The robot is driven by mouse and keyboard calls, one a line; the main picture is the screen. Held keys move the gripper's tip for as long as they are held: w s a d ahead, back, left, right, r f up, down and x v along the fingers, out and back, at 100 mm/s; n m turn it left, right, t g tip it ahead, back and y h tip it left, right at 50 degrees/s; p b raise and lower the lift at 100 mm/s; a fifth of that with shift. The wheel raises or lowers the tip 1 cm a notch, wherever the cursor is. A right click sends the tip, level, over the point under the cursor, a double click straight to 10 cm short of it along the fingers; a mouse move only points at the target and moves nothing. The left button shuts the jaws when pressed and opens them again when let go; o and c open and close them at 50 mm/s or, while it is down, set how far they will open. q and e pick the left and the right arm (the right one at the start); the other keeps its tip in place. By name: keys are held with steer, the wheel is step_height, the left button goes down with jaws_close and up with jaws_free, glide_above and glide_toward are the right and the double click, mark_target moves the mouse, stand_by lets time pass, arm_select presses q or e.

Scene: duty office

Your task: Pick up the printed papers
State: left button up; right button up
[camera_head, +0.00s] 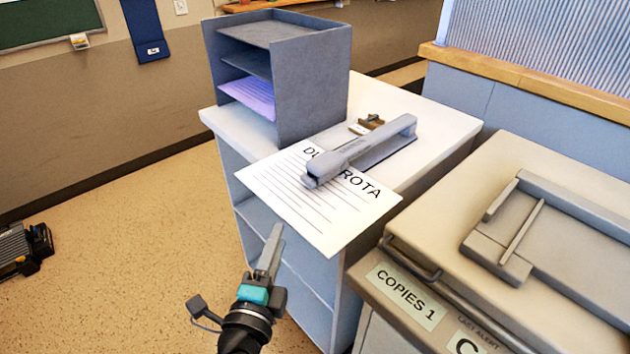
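The printed paper (290,205) is a white lined sheet headed "DU… ROTA", with part of the heading hidden. It lies on top of the white shelf unit (440,127), and its near corner sticks out past the front edge. A long grey stapler (362,150) lies across its heading. I cannot tell whether more sheets lie under it. My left gripper (274,240) is in front of the shelf unit, just below the sheet's near edge in the picture, and appears apart from it. Its fingers show edge-on, so their opening is unclear. My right gripper is out of view.
A grey letter tray (312,85) with lilac paper (250,94) stands behind the sheet. A small brown item (368,123) lies beyond the stapler. A beige copier (450,220) labelled "COPIES 1" stands close on the right. The floor at left is mostly clear.

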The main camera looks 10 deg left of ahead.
mark_target(289, 202)
arm_select(q)
steer(key=shift+w+a+p, duration=0.1)
steer(key=shift+w+p, duration=0.6)
steer(key=shift+w, duration=2.65)
steer(key=shift+w+a, duration=0.1)
steer(key=shift+w, duration=1.95)
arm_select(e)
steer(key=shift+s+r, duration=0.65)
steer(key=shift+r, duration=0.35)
arm_select(q)
steer(key=shift+c, duration=0.2)
jaws_close()
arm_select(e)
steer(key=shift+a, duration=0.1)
